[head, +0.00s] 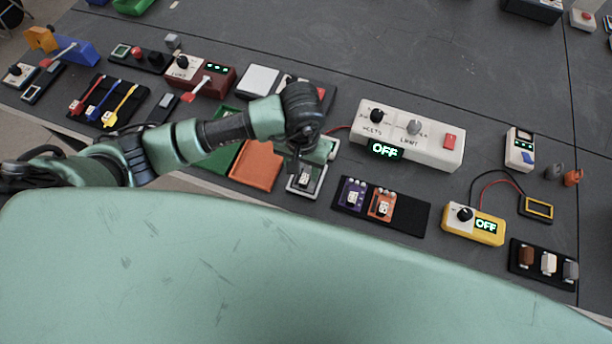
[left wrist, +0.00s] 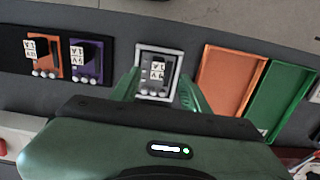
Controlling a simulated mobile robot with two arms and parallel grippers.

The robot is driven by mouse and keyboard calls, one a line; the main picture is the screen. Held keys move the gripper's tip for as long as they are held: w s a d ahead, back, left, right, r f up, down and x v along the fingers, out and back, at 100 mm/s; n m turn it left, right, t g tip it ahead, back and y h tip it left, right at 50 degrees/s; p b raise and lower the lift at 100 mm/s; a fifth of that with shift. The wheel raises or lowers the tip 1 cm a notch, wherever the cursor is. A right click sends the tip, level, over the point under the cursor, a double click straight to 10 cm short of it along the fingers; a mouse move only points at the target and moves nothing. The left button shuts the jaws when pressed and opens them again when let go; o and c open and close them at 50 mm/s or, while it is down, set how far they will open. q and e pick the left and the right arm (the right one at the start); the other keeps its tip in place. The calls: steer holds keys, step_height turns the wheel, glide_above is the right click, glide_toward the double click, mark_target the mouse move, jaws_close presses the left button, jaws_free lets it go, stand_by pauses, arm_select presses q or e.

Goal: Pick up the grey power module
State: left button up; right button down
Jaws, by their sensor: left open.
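The grey power module (left wrist: 157,72) sits in a small white-rimmed tray (left wrist: 138,56) in the left wrist view. A pale label with dark characters is on its top. In the head view the module (head: 304,180) shows just below my left gripper (head: 314,160), partly covered by it. In the left wrist view the green fingers of my left gripper (left wrist: 160,90) are spread, one to each side of the module. The gripper is open and empty. How far the fingertips are above the module I cannot tell. My right gripper is not in view.
An orange tray (head: 255,168) and a green tray (head: 218,160) lie left of the module. A black rack (head: 410,215) with a purple module (head: 353,193) and an orange module (head: 382,206) stands right. The white power supply (head: 430,146) is behind the rack.

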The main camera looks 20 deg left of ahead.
mark_target(305, 178)
arm_select(q)
steer(key=f, duration=0.1)
steer(key=f+p, duration=0.1)
steer(key=f, duration=0.1)
steer(key=w+f+p, duration=0.1)
steer(key=f, duration=0.1)
steer(key=shift+d+f, duration=0.1)
steer(key=shift+d, duration=0.05)
steer(key=shift+f, duration=0.4)
jaws_close()
